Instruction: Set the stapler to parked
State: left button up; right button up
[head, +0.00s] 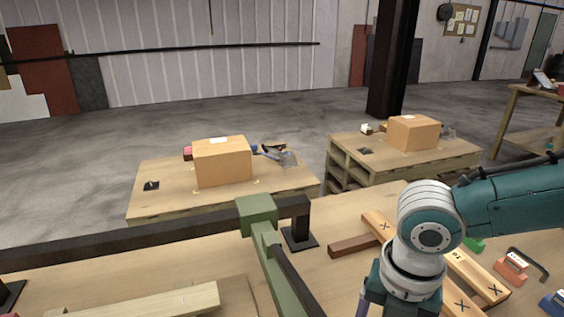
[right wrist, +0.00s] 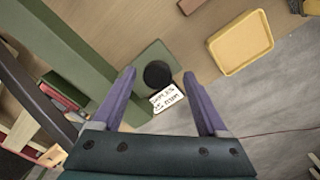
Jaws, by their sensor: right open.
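A green arm with a square block at its end (head: 256,212) reaches over a black rail in the head view. It may be the stapler, but no part is clearly marked as such. In the right wrist view a green plate (right wrist: 140,92) carries a round black knob (right wrist: 157,74), with a white label (right wrist: 166,98) beside it; its print is too small to read. My right gripper (right wrist: 159,73) is open, its two purple fingers either side of the knob in the picture. Whether they are level with it I cannot tell. My left gripper is out of view.
A black rail (head: 130,238) runs across the bench's far side. Wooden bars marked with crosses (head: 468,270) and a red-orange block (head: 511,266) lie at the right. A yellow tray (right wrist: 240,42) shows in the wrist view. Tables with cardboard boxes (head: 222,162) stand beyond.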

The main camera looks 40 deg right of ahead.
notch_tip(320, 180, up, 9)
jog(key=shift+r+p, duration=0.15)
jog(key=shift+p, duration=0.25)
dwell(0.4)
